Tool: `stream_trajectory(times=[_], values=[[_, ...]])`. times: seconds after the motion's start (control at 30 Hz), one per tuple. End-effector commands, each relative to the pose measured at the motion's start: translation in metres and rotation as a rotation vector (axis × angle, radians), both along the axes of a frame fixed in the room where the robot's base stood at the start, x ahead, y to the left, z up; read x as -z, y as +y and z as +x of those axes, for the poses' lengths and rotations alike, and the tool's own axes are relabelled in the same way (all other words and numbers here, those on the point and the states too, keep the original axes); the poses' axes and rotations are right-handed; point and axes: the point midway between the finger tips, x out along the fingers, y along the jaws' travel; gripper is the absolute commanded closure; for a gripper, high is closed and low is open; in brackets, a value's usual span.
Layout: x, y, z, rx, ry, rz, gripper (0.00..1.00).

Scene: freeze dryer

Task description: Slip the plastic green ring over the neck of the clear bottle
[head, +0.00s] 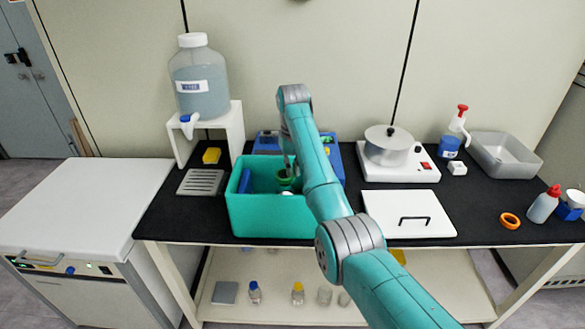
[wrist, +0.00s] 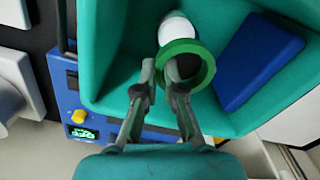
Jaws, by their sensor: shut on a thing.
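The green ring (wrist: 208,70) is gripped at its left side by my gripper (wrist: 160,76) in the wrist view. In the head view the ring (head: 285,181) is inside the teal tub (head: 270,220), below the tub's rim. A white rounded thing (wrist: 177,28) lies behind the ring's upper edge in the wrist view; I cannot tell what it is or whether they touch. Which bottle is the clear bottle is uncertain: a large translucent bottle with a white cap (head: 200,85) stands on a white stand, and small clear bottles (head: 324,295) stand on the lower shelf.
The tub's walls surround my gripper, and a blue block (wrist: 258,60) is inside it. A blue device (wrist: 85,130) stands beside the tub. A white lid with a handle (head: 408,212) and an orange ring (head: 510,220) lie to the right on the black worktop.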

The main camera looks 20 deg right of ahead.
Motion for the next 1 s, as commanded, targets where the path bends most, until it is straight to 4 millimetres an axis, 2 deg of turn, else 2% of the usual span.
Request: stream_trajectory(times=[0.4,0.53,0.57,1.0], values=[[0.0044,0.0001,-0.0004,0.0,0.002,0.0,1.0],[0.0048,0.0002,-0.0006,0.0,0.003,0.0,0.65],[0.0049,0.0002,-0.0006,0.0,0.003,0.0,0.63],[0.0042,0.0003,-0.0004,0.0,0.002,0.0,0.63]])
